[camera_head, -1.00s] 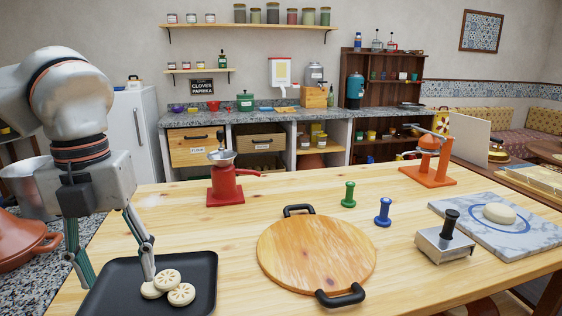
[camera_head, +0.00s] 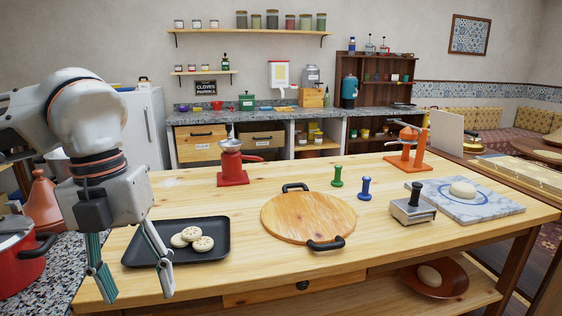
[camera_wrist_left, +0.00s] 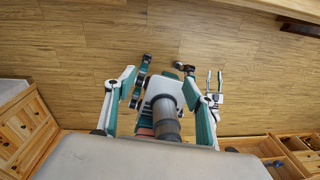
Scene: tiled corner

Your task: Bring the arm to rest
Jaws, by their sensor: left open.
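My left gripper (camera_head: 132,284) is open and empty. In the head view it hangs with its fingers pointing down, just in front of the table's front left part and the black tray (camera_head: 222,253). Several pale round patterned pieces (camera_head: 202,244) lie on the tray, apart from the fingers. The left wrist view shows the two spread fingers of the left gripper (camera_wrist_left: 160,74) with the wooden floor beyond and nothing between them that I can tell is held. Parts of my own body show there too.
On the table (camera_head: 330,275) are a round board (camera_head: 305,218), a red grinder (camera_head: 232,168), green (camera_head: 337,177) and blue (camera_head: 365,189) pegs, a metal press (camera_head: 410,211), a marble slab (camera_head: 490,207) and an orange press (camera_head: 405,160). A red pot (camera_head: 18,265) stands at left.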

